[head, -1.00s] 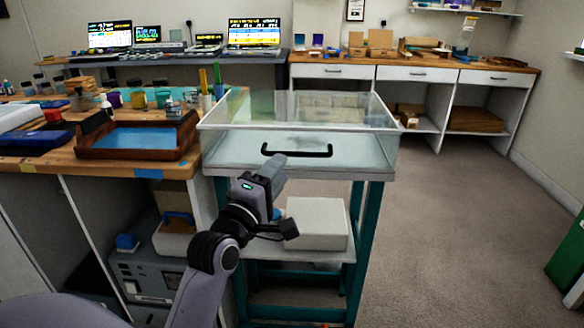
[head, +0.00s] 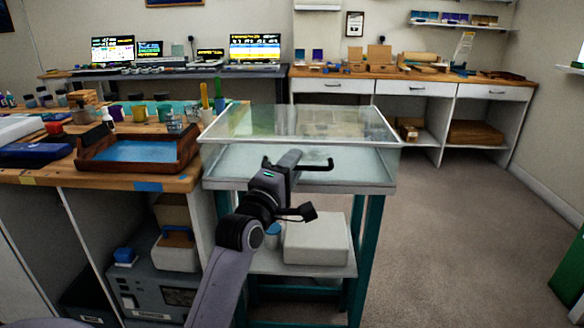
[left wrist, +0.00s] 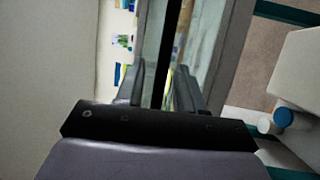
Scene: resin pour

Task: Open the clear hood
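The clear hood (head: 362,160) is a see-through box on a teal-legged stand. Its lid lies level and looks down. A black bar handle (head: 318,167) runs across its front; my gripper hides the handle's middle-left part. My left gripper (head: 290,160) is at the handle, in front of the hood. In the left wrist view, the black handle bar (left wrist: 167,50) runs between the two fingers of my left gripper (left wrist: 160,88). The fingers stand apart, and a gap shows beside the bar, so they look open around it. My right gripper is not in view.
A wooden bench at left holds a brown tray (head: 85,165) with a blue sheet, cups and bottles. A pale box (head: 316,245) sits on the stand's lower shelf. Carpet (head: 450,240) to the right is clear. A white-drawered counter (head: 403,88) stands behind.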

